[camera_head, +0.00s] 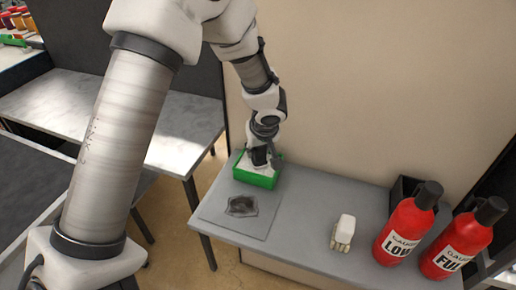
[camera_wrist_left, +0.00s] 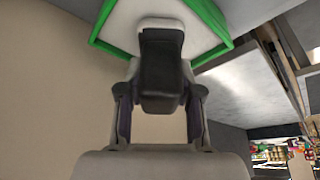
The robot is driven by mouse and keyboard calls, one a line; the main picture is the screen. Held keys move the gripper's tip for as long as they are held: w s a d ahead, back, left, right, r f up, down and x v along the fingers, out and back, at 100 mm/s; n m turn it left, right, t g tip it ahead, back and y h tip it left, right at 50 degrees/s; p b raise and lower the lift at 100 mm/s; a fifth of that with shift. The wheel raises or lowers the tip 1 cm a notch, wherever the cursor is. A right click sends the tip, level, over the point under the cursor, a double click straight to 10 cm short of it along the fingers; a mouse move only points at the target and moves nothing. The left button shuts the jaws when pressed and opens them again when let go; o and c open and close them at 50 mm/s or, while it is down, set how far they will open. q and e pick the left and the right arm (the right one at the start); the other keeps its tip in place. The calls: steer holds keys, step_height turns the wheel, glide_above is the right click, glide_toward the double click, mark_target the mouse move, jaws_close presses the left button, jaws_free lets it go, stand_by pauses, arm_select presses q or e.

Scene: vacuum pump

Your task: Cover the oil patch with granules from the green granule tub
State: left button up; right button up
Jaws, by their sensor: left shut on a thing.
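The green granule tub (camera_head: 255,180) stands on the grey bench against the wall, with pale contents; its green rim (camera_wrist_left: 218,50) also shows at the top of the left wrist view. The dark oil patch (camera_head: 242,206) lies on a flat grey plate just in front of the tub, and its dark surface shows uncovered. My left gripper (camera_head: 262,160) points down over the tub. In the left wrist view its fingers (camera_wrist_left: 160,100) are shut on a dark, blocky handle (camera_wrist_left: 160,65) that reaches over the pale granules. My right gripper is out of view.
A small white object (camera_head: 343,230) stands mid-bench. Two red bottles with black caps, one labelled LOW (camera_head: 405,225) and one FULL (camera_head: 464,240), stand at the right, with a dark box (camera_head: 403,192) behind. Bench space between plate and white object is clear.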

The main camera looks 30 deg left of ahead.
arm_select(q)
steer(key=shift+s+f+b, duration=0.1)
steer(key=shift+b, duration=0.4)
stand_by(1.2)
steer(key=shift+r+p, duration=2)
steer(key=shift+r, duration=1.6)
steer(key=d+f+m+h, duration=0.1)
steer(key=d+f+m, duration=0.1)
steer(key=d+m, duration=0.1)
steer(key=w+d+f+m+t+h, duration=0.1)
steer(key=d+f+m, duration=0.2)
steer(key=d, duration=0.3)
steer(key=d+f+m+h, duration=0.1)
steer(key=d+f+m, duration=0.1)
steer(key=d+m, duration=0.2)
steer(key=shift+w+d+f+t, duration=0.15)
steer(key=shift+d+f+t, duration=0.1)
steer(key=shift+d+t, duration=0.2)
steer(key=shift+d+f+h, duration=0.15)
steer(key=shift+d+h, duration=0.15)
steer(key=shift+d, duration=0.1)
steer(key=shift+s+a+m, duration=0.15)
steer(key=shift+s+m, duration=0.05)
steer(key=shift+m, duration=0.1)
